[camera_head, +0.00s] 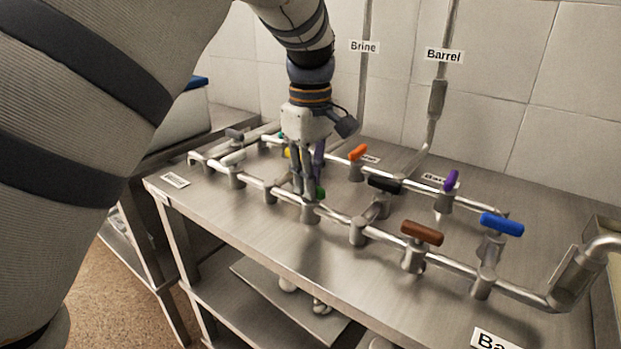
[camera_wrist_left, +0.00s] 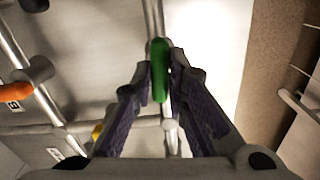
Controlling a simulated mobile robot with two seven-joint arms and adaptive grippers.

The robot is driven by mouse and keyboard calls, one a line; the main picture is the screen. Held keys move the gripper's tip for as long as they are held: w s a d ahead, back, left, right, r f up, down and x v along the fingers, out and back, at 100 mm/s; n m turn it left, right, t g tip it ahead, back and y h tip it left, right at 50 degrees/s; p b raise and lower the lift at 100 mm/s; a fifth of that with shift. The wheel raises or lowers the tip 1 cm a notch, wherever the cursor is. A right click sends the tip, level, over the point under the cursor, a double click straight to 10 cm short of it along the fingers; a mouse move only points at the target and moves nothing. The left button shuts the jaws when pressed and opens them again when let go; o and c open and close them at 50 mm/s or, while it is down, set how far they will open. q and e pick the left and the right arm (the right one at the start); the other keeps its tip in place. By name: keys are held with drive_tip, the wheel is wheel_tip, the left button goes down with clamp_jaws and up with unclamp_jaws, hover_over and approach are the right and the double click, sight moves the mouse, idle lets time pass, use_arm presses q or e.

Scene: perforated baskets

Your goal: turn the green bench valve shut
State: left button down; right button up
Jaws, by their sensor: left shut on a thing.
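The green valve handle (camera_wrist_left: 160,71) sits between the two fingers of my left gripper (camera_wrist_left: 162,80) in the left wrist view. The handle lies lengthwise between the fingers, above a steel pipe. In the head view my left gripper (camera_head: 308,190) reaches down over the front pipe run, shut on the handle. Only a small part of the green handle (camera_head: 320,193) shows there, beside the fingertips. My right gripper is in neither view.
Other valve handles stand close by on the steel pipes: orange (camera_head: 358,152), black (camera_head: 384,185), purple (camera_head: 451,180), brown (camera_head: 422,232) and blue (camera_head: 501,223). A yellow one is partly hidden behind my gripper. The bench top (camera_head: 230,215) is clear in front of the pipes.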

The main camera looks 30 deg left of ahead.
use_arm(q)
drive_tip(key=m, duration=1.2)
drive_tip(key=shift+m, duration=2.4)
drive_tip(key=c, duration=1.6)
unclamp_jaws()
wheel_tip(320, 180, up, 12)
